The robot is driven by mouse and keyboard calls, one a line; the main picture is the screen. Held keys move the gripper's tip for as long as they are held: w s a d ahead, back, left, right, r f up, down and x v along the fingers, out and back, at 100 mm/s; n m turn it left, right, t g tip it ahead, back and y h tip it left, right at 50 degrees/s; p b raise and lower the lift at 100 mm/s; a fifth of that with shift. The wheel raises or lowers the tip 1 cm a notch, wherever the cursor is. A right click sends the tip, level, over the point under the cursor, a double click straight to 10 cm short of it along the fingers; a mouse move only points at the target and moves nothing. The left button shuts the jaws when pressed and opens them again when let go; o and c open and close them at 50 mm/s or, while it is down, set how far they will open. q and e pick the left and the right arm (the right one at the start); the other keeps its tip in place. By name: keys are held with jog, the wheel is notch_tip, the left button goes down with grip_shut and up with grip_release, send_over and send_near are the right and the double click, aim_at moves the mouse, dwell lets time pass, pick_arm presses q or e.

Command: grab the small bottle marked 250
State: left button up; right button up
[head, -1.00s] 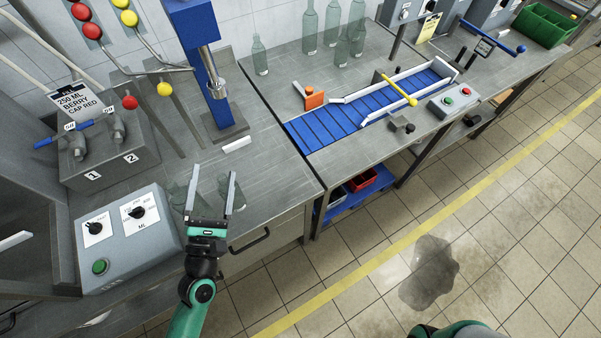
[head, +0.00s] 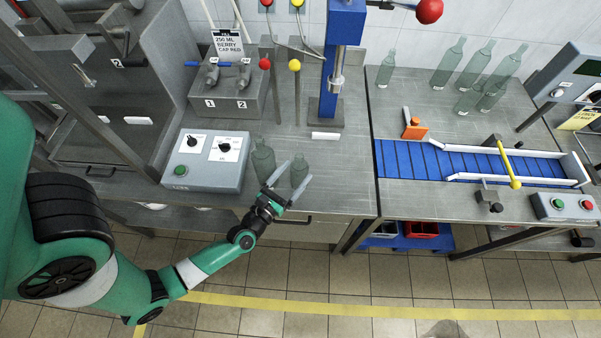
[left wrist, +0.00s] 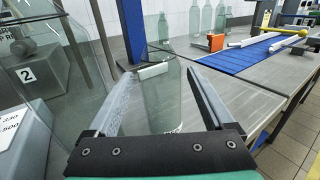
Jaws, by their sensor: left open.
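Two clear greenish bottles stand on the steel bench at the front edge beside the control box. The smaller bottle (head: 299,165) is on the right, and the larger bottle (head: 263,160) is just left of it. My left gripper (head: 301,173) is open, its fingers on either side of the smaller bottle. In the left wrist view the smaller bottle (left wrist: 160,98) shows between the open fingers (left wrist: 156,72), with no clear grip on it. The larger bottle (left wrist: 55,75) stands outside the left finger. The bottle markings are too small to read. My right gripper is out of view.
The grey control box (head: 205,160) with dials and a green button sits left of the bottles. A valve block (head: 228,100) and a blue press column (head: 343,50) stand behind. A white block (head: 325,136) lies on the bench. A blue conveyor (head: 430,162) is at right.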

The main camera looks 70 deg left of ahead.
aim_at(305, 161)
pick_arm(q)
jog(key=x, duration=0.6)
jog(key=c, duration=1.3)
jog(key=shift+r, duration=0.4)
jog(key=shift+c, duration=0.2)
jog(key=r+p, duration=0.2)
jog(key=r, duration=0.1)
jog(key=r+p, duration=0.1)
jog(key=p, duration=0.1)
jog(key=shift+s+d+r, duration=0.15)
jog(key=shift+s+d, duration=0.15)
jog(key=shift+d, duration=0.05)
jog(key=d+r+p, duration=0.1)
jog(key=s+r+p, duration=0.1)
jog(key=r, duration=0.1)
jog(key=s+d+r+p, duration=0.1)
jog(key=p, duration=0.1)
jog(key=shift+s+d+r, duration=0.15)
jog(key=shift+d+r, duration=0.05)
jog(key=shift+d, duration=0.1)
jog(key=s+d+r+p, duration=0.2)
jog(key=s+d+r, duration=0.1)
jog(key=s+d, duration=0.3)
jog(key=shift+s+d+r+p, duration=0.25)
jog(key=shift+s+d+p, duration=0.1)
jog(key=shift+d, duration=0.2)
